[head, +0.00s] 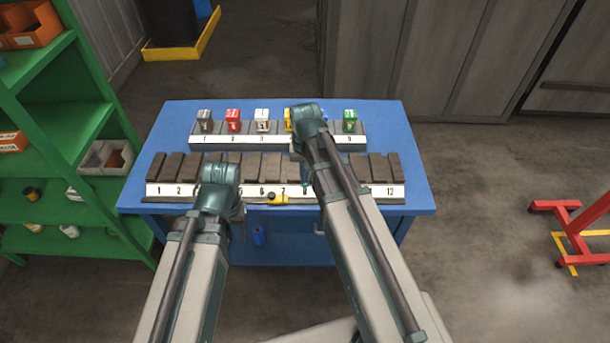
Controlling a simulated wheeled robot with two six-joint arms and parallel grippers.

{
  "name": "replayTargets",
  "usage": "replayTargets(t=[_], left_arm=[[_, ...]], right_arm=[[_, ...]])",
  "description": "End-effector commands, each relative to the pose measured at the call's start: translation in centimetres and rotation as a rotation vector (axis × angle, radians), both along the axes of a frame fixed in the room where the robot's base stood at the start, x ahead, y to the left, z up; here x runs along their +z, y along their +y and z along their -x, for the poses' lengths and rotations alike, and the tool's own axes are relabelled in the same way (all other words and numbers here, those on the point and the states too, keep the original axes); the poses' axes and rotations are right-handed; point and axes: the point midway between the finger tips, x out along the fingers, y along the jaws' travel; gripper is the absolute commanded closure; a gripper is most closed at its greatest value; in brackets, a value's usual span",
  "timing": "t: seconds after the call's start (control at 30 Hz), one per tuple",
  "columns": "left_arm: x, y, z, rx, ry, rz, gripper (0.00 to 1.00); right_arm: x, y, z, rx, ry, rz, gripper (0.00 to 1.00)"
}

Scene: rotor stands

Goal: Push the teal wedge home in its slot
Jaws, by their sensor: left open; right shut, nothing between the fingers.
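A small bit of teal (305,184), which looks like the teal wedge, shows at the front of the long numbered rack (374,191), left of the 12 label. How deep it sits in its slot cannot be told. My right gripper (301,160) points down over the rack just above the teal bit and is shut with nothing between its fingers; whether it touches the wedge is unclear. My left gripper (238,210) is open, low over the rack's front left of the middle. Its fingers are mostly hidden by my wrist.
A rear rack (335,141) holds grey (205,121), red (232,120), white (262,121) and green (350,121) blocks; yellow and blue ones are partly hidden. A yellow item (278,198) lies at the front rack. The blue table (415,160) is clear at its right edge.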

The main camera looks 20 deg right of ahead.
Motion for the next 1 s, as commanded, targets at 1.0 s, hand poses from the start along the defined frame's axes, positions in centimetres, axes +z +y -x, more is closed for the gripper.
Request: replayTargets(t=[1.0], left_arm=[[-5.5, 0.0, 0.0, -0.002, 0.0, -0.001, 0.5]], right_arm=[[-5.4, 11.2, 13.8, 0.613, 0.057, 0.098, 0.91]])
